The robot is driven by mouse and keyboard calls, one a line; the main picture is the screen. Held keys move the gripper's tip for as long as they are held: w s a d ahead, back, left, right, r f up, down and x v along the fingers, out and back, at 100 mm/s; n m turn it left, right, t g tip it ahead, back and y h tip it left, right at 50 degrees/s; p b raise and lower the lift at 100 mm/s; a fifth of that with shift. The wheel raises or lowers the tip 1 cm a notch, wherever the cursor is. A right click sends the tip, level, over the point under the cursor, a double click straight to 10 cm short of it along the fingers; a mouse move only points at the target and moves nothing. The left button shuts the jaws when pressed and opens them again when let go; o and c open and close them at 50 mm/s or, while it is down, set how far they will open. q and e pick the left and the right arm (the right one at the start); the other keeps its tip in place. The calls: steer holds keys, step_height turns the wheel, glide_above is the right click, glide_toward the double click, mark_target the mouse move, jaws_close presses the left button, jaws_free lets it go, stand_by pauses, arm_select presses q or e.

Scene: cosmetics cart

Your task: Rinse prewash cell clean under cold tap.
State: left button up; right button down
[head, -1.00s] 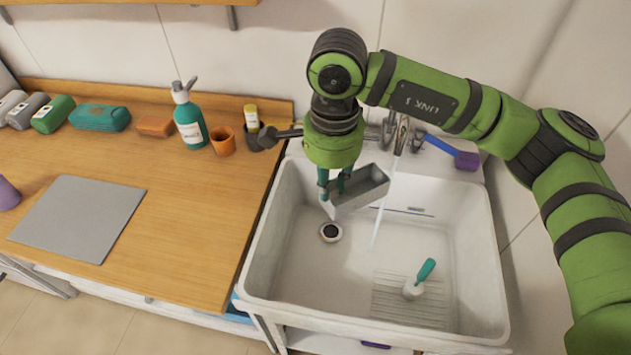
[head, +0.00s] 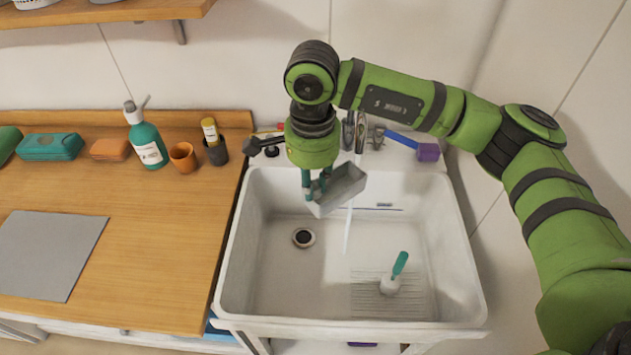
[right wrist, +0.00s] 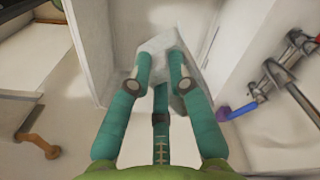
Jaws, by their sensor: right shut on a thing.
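The grey, open-topped prewash cell (head: 343,190) hangs tilted over the back of the white sink (head: 228,262). My right gripper (head: 316,192) is shut on its left part. In the right wrist view the fingers (right wrist: 160,78) close on the pale grey cell (right wrist: 158,48). The tap (head: 360,133) stands behind the cell. A thin water stream (head: 347,232) shows below the cell's right part and falls into the basin. I cannot tell whether water enters the cell or passes behind it. My left gripper is not in view.
A teal-handled brush (head: 398,268) lies in the basin, right of the drain (head: 303,237). A blue-handled purple tool (head: 428,152) lies on the sink's back ledge. A teal bottle (head: 147,142), orange cup (head: 183,157) and grey mat (head: 50,255) occupy the wooden counter.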

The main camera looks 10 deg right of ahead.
mark_target(332, 190)
steer(key=shift+w+d+f+b, duration=0.1)
steer(key=shift+w+d+b, duration=0.45)
steer(key=shift+d, duration=0.35)
steer(key=shift+w+d+b, duration=0.25)
steer(key=shift+w+d, duration=0.2)
steer(key=shift+d, duration=0.3)
steer(key=shift+w+d+b, duration=0.2)
steer(key=shift+w+d, duration=0.25)
steer(key=shift+d, duration=0.3)
steer(key=shift+a, duration=0.1)
steer(key=shift+s+a+b, duration=0.15)
steer(key=shift+s+a, duration=0.35)
steer(key=shift+a, duration=0.25)
steer(key=shift+s+a+b, duration=0.2)
steer(key=shift+s+a, duration=0.25)
steer(key=shift+a, duration=0.35)
steer(key=shift+s+a+b, duration=0.15)
steer(key=shift+s+a, duration=0.35)
steer(key=shift+a, duration=0.25)
steer(key=shift+s+a+r, duration=0.15)
steer(key=shift+a+r, duration=0.15)
steer(key=shift+r, duration=0.35)
steer(key=s+a+r+p, duration=0.2)
steer(key=a+r, duration=0.1)
steer(key=r, duration=0.2)
steer(key=shift+s+a, duration=0.2)
steer(key=shift+a, duration=0.15)
